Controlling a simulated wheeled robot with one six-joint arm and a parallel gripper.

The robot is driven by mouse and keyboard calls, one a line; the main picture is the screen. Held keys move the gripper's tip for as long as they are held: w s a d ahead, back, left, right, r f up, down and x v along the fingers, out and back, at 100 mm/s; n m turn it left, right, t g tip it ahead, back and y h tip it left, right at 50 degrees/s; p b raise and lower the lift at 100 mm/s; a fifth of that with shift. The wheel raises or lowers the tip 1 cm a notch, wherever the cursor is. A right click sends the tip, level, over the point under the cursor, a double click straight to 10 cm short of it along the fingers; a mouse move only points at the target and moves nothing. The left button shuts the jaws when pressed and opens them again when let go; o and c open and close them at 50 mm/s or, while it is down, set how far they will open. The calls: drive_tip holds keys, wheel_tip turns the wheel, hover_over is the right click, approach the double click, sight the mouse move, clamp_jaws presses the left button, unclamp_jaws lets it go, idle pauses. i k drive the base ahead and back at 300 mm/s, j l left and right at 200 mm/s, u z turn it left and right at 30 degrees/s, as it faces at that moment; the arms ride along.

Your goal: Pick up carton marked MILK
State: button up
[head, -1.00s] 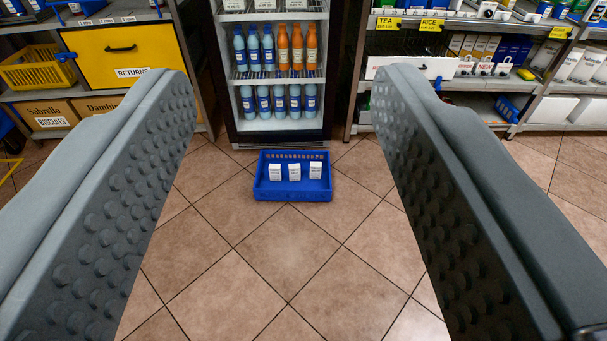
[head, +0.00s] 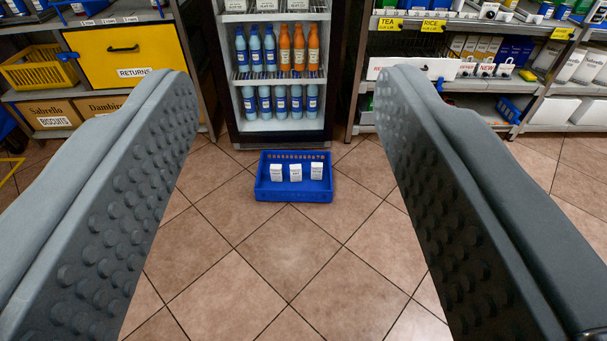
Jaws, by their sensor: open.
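Three small white cartons stand in a blue crate (head: 294,196) on the tiled floor in front of the fridge. They are a left carton (head: 276,173), a middle carton (head: 295,173) and a right carton (head: 317,171). Their print is too small to read, so I cannot tell which is marked MILK. My gripper (head: 285,95) is open and empty. Its two grey studded fingers frame the view at left and right, well short of the crate and apart from everything.
A fridge (head: 328,100) with blue and orange bottles stands behind the crate. A shelf with a yellow RETURNS drawer (head: 120,55) is at left, with a yellow basket (head: 35,68). Grocery shelves (head: 475,83) stand at right. The floor (head: 290,260) before the crate is clear.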

sight(296, 171)
drive_tip(key=i+j+z, duration=0.15)
drive_tip(key=i+j, duration=0.3)
drive_tip(key=i+j+z, duration=0.1)
drive_tip(key=i+j, duration=0.35)
drive_tip(key=i+j+z, duration=0.15)
drive_tip(key=i+j, duration=0.4)
drive_tip(key=i+j+z, duration=0.15)
drive_tip(key=i+j, duration=0.35)
drive_tip(key=i+j+z, duration=0.1)
drive_tip(key=i+j, duration=0.3)
drive_tip(key=j, duration=0.3)
